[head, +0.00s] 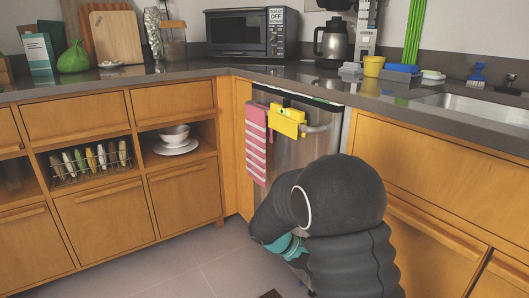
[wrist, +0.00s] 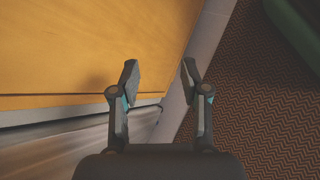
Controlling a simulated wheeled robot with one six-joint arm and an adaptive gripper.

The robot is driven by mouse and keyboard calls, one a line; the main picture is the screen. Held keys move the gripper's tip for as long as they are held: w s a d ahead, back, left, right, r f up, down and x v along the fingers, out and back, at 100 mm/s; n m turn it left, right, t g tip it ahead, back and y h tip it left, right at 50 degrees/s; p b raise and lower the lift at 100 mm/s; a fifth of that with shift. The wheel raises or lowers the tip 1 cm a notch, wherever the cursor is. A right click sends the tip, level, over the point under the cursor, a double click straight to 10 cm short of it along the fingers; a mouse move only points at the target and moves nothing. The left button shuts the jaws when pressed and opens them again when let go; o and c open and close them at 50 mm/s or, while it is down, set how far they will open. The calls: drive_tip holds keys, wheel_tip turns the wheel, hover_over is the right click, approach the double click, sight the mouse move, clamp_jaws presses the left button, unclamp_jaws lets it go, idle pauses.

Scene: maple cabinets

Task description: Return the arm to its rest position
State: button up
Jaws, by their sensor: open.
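My arm shows large and dark in the front right of the head view, in front of the dishwasher (head: 322,142). Its gripper end is hidden there behind the arm links. In the wrist view my gripper (wrist: 160,80) is open, with its two fingers apart and nothing between them. Below it are a wooden cabinet front (wrist: 80,45), a strip of grey floor and a brown patterned mat (wrist: 265,95). I cannot tell how far the fingers are from the cabinet front.
A pink striped towel (head: 256,145) and a yellow cloth (head: 287,121) hang on the dishwasher front. Wooden cabinets (head: 105,222) line the left, under a dark counter (head: 215,77) with a microwave (head: 245,33). Tiled floor (head: 190,268) is clear left of my arm.

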drive_tip(key=s+a+r+m+t+y+p, duration=0.1)
drive_tip(key=s+r+m+t+y+p, duration=0.3)
drive_tip(key=s+r+m+y, duration=0.6)
drive_tip(key=s+r+t, duration=0.2)
drive_tip(key=s+r, duration=1)
drive_tip(key=s, duration=0.1)
drive_tip(key=shift+s, duration=0.25)
drive_tip(key=shift+a, duration=0.1)
